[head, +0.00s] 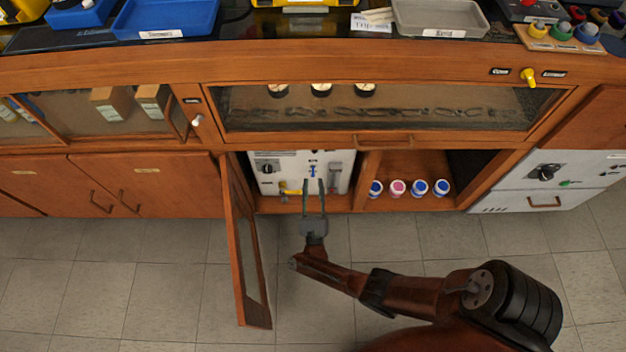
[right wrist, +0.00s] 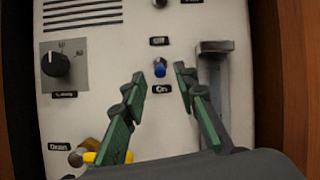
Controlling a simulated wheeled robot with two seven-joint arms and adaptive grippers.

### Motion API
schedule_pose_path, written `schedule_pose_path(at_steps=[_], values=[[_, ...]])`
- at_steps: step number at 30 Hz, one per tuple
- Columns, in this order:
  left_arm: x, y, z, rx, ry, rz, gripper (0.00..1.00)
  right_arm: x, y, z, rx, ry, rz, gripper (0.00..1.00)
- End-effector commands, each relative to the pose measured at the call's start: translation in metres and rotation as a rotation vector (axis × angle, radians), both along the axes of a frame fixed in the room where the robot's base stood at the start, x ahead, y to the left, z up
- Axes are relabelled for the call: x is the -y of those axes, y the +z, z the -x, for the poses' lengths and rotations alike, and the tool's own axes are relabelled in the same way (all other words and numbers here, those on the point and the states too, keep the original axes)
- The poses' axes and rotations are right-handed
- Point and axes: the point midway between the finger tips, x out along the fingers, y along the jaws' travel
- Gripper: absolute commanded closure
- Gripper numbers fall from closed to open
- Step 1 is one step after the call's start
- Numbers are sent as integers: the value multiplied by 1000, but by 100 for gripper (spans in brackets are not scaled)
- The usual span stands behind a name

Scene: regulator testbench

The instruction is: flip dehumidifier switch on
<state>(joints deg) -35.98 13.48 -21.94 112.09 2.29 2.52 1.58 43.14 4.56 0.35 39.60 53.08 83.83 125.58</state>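The dehumidifier is a white panel (head: 268,183) inside the open lower cabinet in the head view; its face (right wrist: 125,45) fills the right wrist view. Its switch is a small blue-tipped toggle (right wrist: 160,68) between an "Off" label (right wrist: 159,41) above and an "On" label (right wrist: 161,89) below. In the head view the switch (head: 312,170) shows as a small blue spot. My right gripper (head: 313,184) is in front of the panel with its fingers apart. In the wrist view the right gripper's (right wrist: 157,72) fingertips lie on either side of the toggle, empty. My left gripper is not in view.
A black dial (right wrist: 58,64) is left of the switch and a metal latch-like bar (right wrist: 214,80) is right of it. A yellow-handled drain valve (right wrist: 92,155) is below left. The open cabinet door (head: 244,240) stands left of my arm. Several small jars (head: 397,187) stand in the compartment to the right.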

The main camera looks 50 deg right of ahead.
Motion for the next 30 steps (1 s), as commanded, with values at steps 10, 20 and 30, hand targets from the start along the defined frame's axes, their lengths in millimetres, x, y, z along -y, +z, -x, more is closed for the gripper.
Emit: schedule_pose_path(at_steps=[10, 20, 30], values=[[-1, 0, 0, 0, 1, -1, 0, -32, -22, 27, -2, 2, 0, 73], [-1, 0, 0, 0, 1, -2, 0, -35, -23, 29, 0, 1, 0, 73], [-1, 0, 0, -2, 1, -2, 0, -34, -22, 29, 0, 1, 0, 73]])
